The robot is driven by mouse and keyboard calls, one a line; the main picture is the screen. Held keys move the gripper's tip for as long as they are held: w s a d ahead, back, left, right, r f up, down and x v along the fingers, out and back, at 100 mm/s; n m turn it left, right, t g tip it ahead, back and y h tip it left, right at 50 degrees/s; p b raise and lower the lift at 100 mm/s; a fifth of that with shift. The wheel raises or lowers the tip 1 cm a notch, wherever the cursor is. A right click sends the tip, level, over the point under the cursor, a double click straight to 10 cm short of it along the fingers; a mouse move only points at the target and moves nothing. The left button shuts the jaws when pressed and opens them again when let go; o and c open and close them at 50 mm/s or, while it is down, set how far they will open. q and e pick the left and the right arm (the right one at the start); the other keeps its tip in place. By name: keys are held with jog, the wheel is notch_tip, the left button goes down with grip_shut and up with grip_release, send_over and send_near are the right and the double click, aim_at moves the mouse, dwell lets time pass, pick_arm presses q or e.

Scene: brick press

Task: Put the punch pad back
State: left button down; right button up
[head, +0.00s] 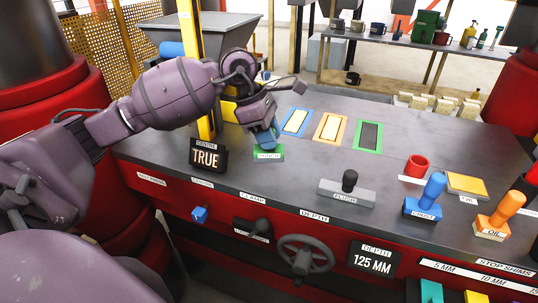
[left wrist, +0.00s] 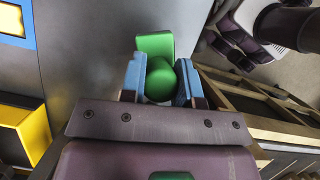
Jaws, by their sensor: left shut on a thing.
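The punch pad (head: 268,154) is a green block with a label reading PUNCH on its front. My left gripper (head: 264,138) is above it, over the left part of the dark press table. In the left wrist view the green pad (left wrist: 154,44) has a rounded green handle (left wrist: 160,78) between the two blue fingers. My left gripper (left wrist: 160,80) is shut on this handle. I cannot tell whether the pad's underside touches the table. My right gripper is not in view.
Blue (head: 296,121), orange (head: 330,127) and green (head: 368,135) framed rectangles lie to the right on the table. A grey flush block (head: 346,193), blue dust pad (head: 424,207) and orange oil pad (head: 491,226) stand nearer the front. A TRUE display (head: 206,158) stands left of the punch pad.

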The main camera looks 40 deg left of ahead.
aim_at(269, 156)
pick_arm(q)
jog(key=shift+f, duration=1.25)
notch_tip(269, 156, down, 3)
jog(key=shift+f, duration=0.15)
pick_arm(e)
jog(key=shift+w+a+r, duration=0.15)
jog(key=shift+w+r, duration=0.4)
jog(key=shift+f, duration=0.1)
pick_arm(q)
jog(key=shift+f, duration=0.15)
jog(key=c, duration=0.8)
grip_release()
jog(key=shift+c, duration=0.2)
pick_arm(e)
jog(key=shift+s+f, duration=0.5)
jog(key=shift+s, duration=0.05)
